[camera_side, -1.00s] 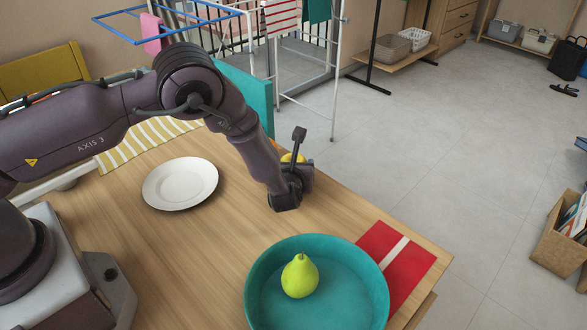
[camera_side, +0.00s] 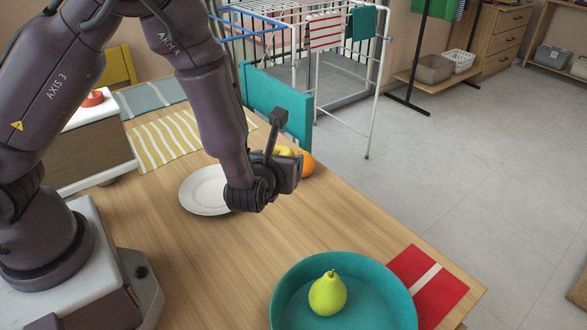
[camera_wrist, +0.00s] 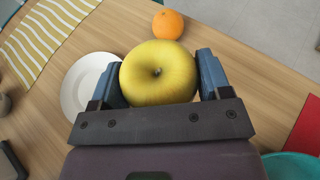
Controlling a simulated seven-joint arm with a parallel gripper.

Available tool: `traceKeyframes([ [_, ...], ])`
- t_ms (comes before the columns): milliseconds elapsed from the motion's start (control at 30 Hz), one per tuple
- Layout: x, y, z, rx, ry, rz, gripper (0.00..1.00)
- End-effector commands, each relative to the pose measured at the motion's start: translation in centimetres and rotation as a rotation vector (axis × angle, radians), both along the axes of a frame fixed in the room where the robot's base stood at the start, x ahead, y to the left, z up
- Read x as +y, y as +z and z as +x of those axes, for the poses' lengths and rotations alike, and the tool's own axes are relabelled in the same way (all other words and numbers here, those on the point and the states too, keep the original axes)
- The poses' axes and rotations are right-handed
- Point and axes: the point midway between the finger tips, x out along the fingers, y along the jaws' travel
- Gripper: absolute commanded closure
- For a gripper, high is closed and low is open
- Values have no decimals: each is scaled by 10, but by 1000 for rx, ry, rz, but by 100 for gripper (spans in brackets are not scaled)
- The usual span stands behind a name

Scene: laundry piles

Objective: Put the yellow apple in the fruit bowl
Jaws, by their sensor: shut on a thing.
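The yellow apple (camera_wrist: 158,72) fills the space between my gripper's two blue-grey fingers in the wrist view. My gripper (camera_wrist: 159,60) is shut on it. In the side view my gripper and wrist hide most of the apple, and only a yellow part (camera_side: 285,150) shows behind them. The gripper appears to be above the table, near the right edge of the white plate. The teal fruit bowl (camera_side: 404,300) stands at the front of the table, below and right of the gripper in the side view. Its rim also shows in the wrist view (camera_wrist: 290,167).
A green pear (camera_side: 327,294) is in the bowl. An orange (camera_wrist: 168,24) lies on the table beyond the apple. A white plate (camera_side: 197,192), a striped cloth (camera_side: 165,142) and a red cloth (camera_side: 440,298) lie around. Bare wood lies between plate and bowl.

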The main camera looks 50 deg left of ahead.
Motion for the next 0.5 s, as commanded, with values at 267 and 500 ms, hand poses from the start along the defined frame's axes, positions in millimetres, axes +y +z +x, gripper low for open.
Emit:
traceKeyframes([
  [267,-16,6,1,-6,-176,-3,56],
  [500,-20,66,17,-12,-347,-4,56],
])
